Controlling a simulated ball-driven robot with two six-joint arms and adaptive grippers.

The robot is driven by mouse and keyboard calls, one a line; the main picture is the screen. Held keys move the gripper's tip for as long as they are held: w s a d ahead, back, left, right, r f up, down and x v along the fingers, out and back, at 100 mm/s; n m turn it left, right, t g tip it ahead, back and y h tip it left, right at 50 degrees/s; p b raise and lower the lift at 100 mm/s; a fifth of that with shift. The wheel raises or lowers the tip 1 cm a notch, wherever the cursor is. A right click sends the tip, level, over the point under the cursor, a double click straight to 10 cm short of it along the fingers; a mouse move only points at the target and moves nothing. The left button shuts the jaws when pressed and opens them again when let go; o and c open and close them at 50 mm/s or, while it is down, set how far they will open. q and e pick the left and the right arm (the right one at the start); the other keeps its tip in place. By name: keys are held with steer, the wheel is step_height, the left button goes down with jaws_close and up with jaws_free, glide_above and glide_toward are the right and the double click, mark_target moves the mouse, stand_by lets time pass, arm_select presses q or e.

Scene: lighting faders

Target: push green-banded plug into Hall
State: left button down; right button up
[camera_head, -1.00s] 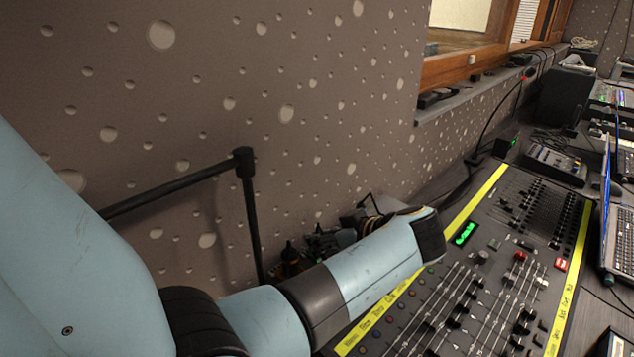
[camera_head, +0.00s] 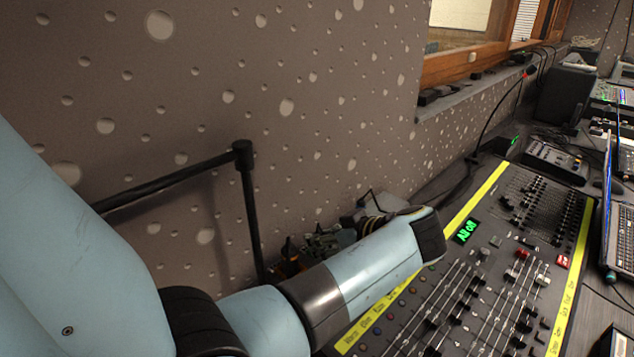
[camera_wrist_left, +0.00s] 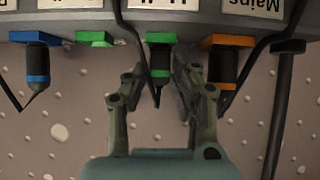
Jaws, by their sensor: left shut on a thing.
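In the left wrist view, the green-banded plug (camera_wrist_left: 160,58) is black with a green ring and a short dark tail. My left gripper (camera_wrist_left: 160,78) is shut on it, one finger on each side. The plug's upper end meets a green socket block (camera_wrist_left: 160,37) under a white, upside-down label (camera_wrist_left: 160,4). The label is partly cut off and looks like Hall. I cannot tell exactly how deep the plug sits. In the head view, my left gripper (camera_head: 325,240) is small and partly hidden beyond my forearm. My right gripper is out of view.
A blue-banded plug (camera_wrist_left: 37,66) is at the left and an orange-banded plug (camera_wrist_left: 223,68) at the right, under Mains. Another green block (camera_wrist_left: 95,39) has no plug. Black cables hang close by. The fader desk (camera_head: 478,250) lies right of my arm; its display (camera_head: 467,231) reads "All off".

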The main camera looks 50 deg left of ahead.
arm_select(q)
steer(key=c, duration=1)
jaws_free()
steer(key=shift+c, duration=1.2)
